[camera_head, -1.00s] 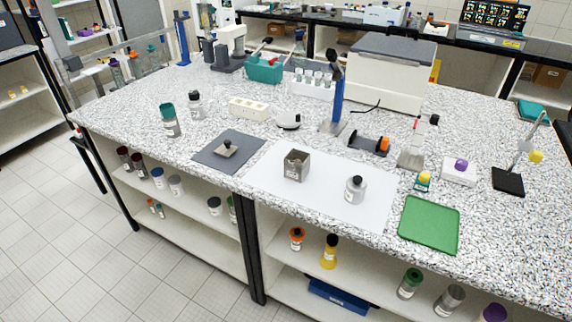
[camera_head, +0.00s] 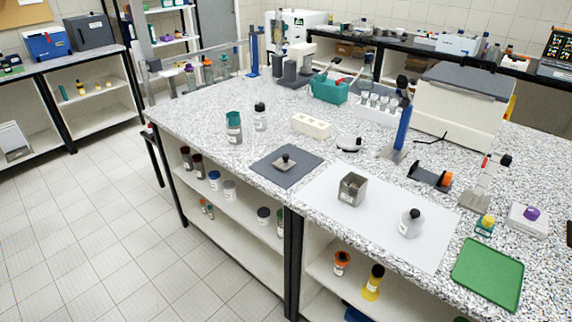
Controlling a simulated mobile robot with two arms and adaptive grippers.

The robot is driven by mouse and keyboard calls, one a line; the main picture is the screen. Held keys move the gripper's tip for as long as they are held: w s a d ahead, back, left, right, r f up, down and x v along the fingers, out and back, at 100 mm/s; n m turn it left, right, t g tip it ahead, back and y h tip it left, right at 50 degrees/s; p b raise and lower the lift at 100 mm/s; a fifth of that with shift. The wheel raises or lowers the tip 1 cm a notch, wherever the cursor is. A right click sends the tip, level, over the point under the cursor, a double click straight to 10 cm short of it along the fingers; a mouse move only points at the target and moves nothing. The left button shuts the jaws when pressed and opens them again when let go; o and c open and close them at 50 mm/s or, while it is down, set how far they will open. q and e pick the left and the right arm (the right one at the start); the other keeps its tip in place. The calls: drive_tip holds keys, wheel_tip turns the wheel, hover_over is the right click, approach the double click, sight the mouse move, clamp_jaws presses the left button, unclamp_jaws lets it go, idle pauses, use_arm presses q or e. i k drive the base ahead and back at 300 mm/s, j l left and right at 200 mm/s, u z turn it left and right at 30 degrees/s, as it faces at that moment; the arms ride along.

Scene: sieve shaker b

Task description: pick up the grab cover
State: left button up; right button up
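A small grey cover with a dark knob on top (camera_head: 285,161) lies on a dark grey mat (camera_head: 262,172) near the front edge of the speckled bench; I take it to be the grab cover. An open square grey metal box (camera_head: 352,189) stands to its right on a white sheet (camera_head: 320,200). The cover is apart from the box. Neither of my grippers shows in the head view.
A white bottle with a black cap (camera_head: 411,223) stands on the sheet, with a green tray (camera_head: 488,273) farther right. A teal-capped jar (camera_head: 234,128), a dark-capped bottle (camera_head: 260,117) and a white block (camera_head: 311,125) stand behind the mat. Open floor lies left of the bench.

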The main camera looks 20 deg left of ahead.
sight(284, 163)
drive_tip(key=i+j+z, duration=0.15)
drive_tip(key=j, duration=0.2)
drive_tip(key=i+j+z, duration=0.1)
drive_tip(key=j, duration=0.25)
drive_tip(key=i+j+z, duration=0.15)
drive_tip(key=j, duration=0.2)
drive_tip(key=i+j+z, duration=0.15)
drive_tip(key=j, duration=0.25)
drive_tip(key=k, duration=0.05)
